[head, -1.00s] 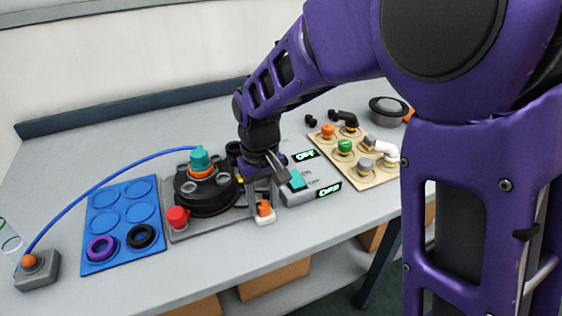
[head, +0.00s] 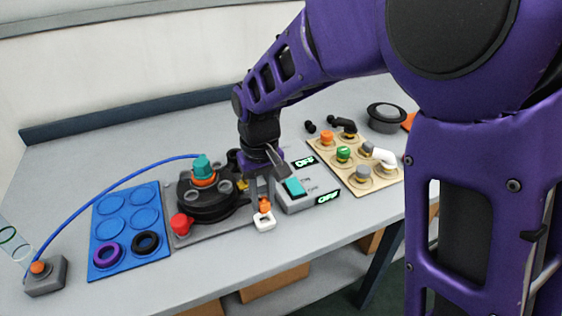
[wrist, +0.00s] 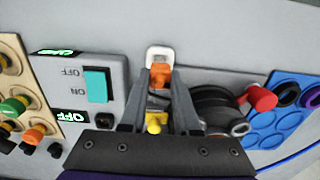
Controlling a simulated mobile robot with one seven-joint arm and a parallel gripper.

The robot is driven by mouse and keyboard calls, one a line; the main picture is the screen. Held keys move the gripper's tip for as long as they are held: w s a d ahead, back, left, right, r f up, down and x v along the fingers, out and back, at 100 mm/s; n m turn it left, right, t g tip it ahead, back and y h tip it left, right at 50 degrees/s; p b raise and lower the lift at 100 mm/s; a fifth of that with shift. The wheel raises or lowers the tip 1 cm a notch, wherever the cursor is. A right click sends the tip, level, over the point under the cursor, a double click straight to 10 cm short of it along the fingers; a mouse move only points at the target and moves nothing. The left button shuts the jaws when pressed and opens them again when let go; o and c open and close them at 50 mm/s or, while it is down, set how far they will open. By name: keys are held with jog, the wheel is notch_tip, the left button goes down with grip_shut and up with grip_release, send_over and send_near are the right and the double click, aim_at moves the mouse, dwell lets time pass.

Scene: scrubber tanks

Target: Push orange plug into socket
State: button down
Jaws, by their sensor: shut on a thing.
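The orange plug (head: 265,205) is at the front edge of the grey base plate, just left of the switch box. In the wrist view the orange plug (wrist: 160,76) sits between the two fingertips. A white loop-shaped piece (wrist: 158,53) is just beyond it; it also shows in the head view (head: 264,222). My gripper (wrist: 162,80) points down and is shut on the orange plug. A yellow part (wrist: 153,122) shows between the fingers, nearer the palm. I cannot make out the socket for certain; the fingers hide part of this area.
The switch box (head: 305,186) with a teal rocker and OFF displays is close on the right. The black round tank (head: 208,205) and red knob (head: 181,224) are on the left. A blue ring tray (head: 127,223) and a beige valve board (head: 360,180) stand farther out.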

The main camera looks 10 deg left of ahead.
notch_tip(320, 180, up, 7)
jog(key=p, duration=0.4)
jog(key=shift+f+p, duration=0.2)
jog(key=shift+p, duration=0.15)
jog(key=w+d+p, duration=0.2)
jog(key=w+p, duration=0.1)
jog(key=w, duration=1.2)
jog(key=shift+s, duration=0.1)
jog(key=shift+f, duration=0.15)
jog(key=shift+f+b, duration=1.2)
jog(key=shift+f, duration=1)
jog(key=shift+f, duration=0.25)
